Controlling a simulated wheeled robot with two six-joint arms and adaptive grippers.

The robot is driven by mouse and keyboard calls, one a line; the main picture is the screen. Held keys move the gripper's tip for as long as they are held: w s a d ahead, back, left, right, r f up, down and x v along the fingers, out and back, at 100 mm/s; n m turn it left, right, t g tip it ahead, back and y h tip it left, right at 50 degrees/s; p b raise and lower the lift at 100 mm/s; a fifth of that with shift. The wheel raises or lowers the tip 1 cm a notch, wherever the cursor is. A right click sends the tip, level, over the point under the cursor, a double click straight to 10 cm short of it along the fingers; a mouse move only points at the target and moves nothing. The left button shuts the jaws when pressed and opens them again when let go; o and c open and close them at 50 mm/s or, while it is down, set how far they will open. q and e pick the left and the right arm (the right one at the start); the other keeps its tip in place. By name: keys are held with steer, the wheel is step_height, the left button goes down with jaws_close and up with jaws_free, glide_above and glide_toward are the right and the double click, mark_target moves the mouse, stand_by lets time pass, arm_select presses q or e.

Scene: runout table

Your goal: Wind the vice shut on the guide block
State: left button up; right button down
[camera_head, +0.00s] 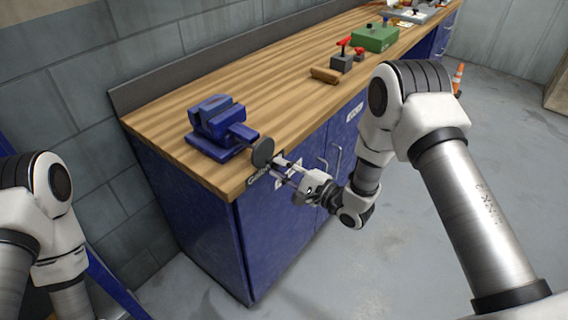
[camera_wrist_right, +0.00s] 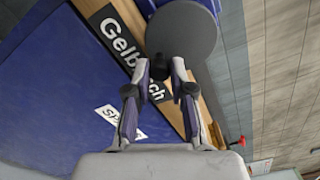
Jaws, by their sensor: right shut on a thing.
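A blue vice (camera_head: 217,118) stands on the near left corner of the wooden bench. Its dark round handwheel (camera_head: 263,152) sticks out past the bench's front edge. My right gripper (camera_head: 276,163) is at the wheel. In the right wrist view the grey wheel (camera_wrist_right: 185,30) fills the top, and my right gripper (camera_wrist_right: 160,69) has its fingers on either side of a small dark knob (camera_wrist_right: 160,66) at the wheel's rim, shut on it. I cannot make out the guide block between the jaws. My left arm shows at the left edge, its gripper out of view.
The wooden bench top (camera_head: 265,85) is clear behind the vice. Farther along lie a brown block (camera_head: 325,75), a grey block with a red handle (camera_head: 342,60) and a green box (camera_head: 375,39). Blue cupboard doors (camera_head: 290,215) are below. An orange cone (camera_head: 458,78) stands beyond.

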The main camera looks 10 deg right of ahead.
steer(key=shift+m, duration=0.3)
steer(key=shift+s+a+m, duration=0.15)
steer(key=shift+m, duration=0.15)
steer(key=c, duration=1.1)
jaws_free()
steer(key=shift+a, duration=0.1)
